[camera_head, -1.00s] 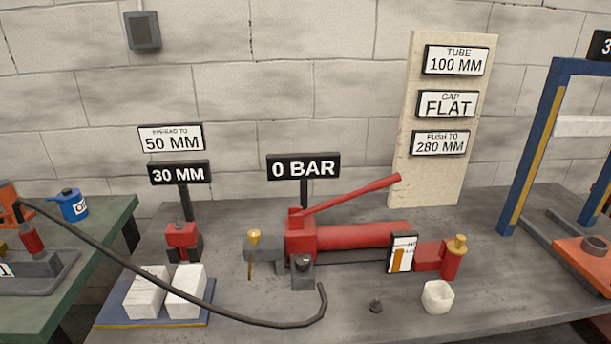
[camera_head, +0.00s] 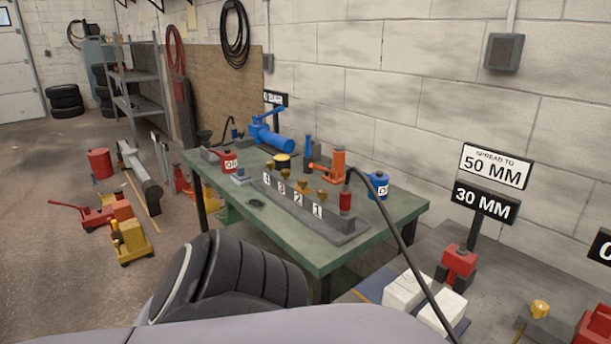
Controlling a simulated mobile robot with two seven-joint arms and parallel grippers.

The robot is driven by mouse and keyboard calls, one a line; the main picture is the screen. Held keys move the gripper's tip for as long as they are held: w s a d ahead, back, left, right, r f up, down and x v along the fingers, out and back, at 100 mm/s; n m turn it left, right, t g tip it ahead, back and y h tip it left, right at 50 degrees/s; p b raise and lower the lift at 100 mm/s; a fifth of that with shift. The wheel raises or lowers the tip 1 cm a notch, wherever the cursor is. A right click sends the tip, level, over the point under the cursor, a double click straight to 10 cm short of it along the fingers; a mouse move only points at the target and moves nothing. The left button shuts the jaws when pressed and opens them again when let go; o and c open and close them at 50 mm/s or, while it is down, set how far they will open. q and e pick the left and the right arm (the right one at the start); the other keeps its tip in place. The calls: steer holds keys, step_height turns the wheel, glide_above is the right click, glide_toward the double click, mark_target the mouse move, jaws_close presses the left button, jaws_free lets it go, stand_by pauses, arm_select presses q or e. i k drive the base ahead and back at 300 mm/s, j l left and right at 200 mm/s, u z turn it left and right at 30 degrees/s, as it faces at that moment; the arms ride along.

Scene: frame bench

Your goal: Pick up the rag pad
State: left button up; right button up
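I cannot make out a rag pad for certain in the head view. Two pale blocks (camera_head: 404,290) lie side by side on a blue tray at the lower right, partly behind a black hose (camera_head: 408,250); I cannot tell if they are cloth. Neither of my grippers shows. A dark, ribbed part of my own body fills the bottom centre and hides the near floor and part of the bench front.
A green bench (camera_head: 345,247) holds a numbered block (camera_head: 300,207), a red can (camera_head: 230,162), a blue can (camera_head: 378,184) and a blue jack (camera_head: 272,139). Jacks stand on the floor at left, near a grey shelf (camera_head: 138,103). A grey bench (camera_head: 545,277) fills the lower right.

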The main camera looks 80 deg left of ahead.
mark_target(241, 178)
steer(key=u, duration=0.5)
steer(key=l+u, duration=0.1)
steer(key=u, duration=0.4)
steer(key=k+u, duration=0.1)
steer(key=u, duration=0.35)
steer(key=l+u, duration=0.1)
steer(key=u, duration=0.9)
steer(key=k+u, duration=0.1)
steer(key=u, duration=0.4)
steer(key=i+j+z, duration=0.1)
steer(key=i+j, duration=0.2)
steer(key=i+j+z, duration=0.15)
steer(key=i+j, duration=0.25)
steer(key=i+j+z, duration=0.1)
steer(key=i+j, duration=0.3)
steer(key=i+j+z, duration=0.15)
steer(key=i+j, duration=0.25)
steer(key=i+j+z, duration=0.1)
steer(key=i+j, duration=0.2)
steer(key=j, duration=0.2)
steer(key=i+j+z, duration=0.15)
steer(key=i+j, duration=0.15)
steer(key=j, duration=0.2)
